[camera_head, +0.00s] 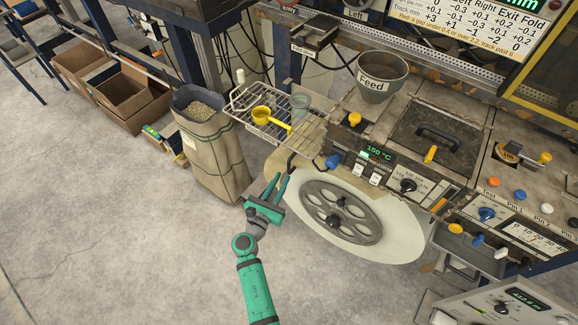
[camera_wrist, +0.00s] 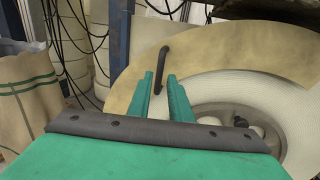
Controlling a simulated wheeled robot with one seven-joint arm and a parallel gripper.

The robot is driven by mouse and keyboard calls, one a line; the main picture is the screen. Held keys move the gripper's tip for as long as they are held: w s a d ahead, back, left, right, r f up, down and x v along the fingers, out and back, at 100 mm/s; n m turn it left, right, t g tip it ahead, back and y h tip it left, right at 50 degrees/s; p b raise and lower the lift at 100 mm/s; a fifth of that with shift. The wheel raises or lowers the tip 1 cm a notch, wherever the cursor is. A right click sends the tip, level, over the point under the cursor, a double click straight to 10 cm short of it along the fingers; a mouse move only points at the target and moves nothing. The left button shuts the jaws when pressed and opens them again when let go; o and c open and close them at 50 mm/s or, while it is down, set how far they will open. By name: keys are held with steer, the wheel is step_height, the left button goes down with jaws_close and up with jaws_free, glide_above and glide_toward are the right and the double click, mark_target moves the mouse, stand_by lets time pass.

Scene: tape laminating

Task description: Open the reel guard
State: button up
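The reel guard is a tan curved plate (camera_wrist: 215,48) over the upper left of the reel in the wrist view. Its edge shows behind my gripper in the head view (camera_head: 276,161). A black bent handle (camera_wrist: 163,66) stands out from the guard; it also shows in the head view (camera_head: 291,165). The white reel (camera_head: 400,232) has a grey spoked hub (camera_head: 340,212). My gripper (camera_head: 279,178) is open and empty, left of the hub. In the wrist view its fingertips (camera_wrist: 161,76) appear on either side of the handle's lower end; I cannot tell whether they touch it.
A wire rack (camera_head: 262,100) with a yellow scoop (camera_head: 262,115) is above the guard. A paper sack (camera_head: 213,150) stands to the left. A blue knob (camera_head: 333,160) and the control panel (camera_head: 385,172) sit above the reel. The floor at lower left is clear.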

mark_target(289, 172)
steer(key=x, duration=0.7)
steer(key=shift+w+d, duration=0.15)
steer(key=shift+w, duration=0.05)
jaws_close()
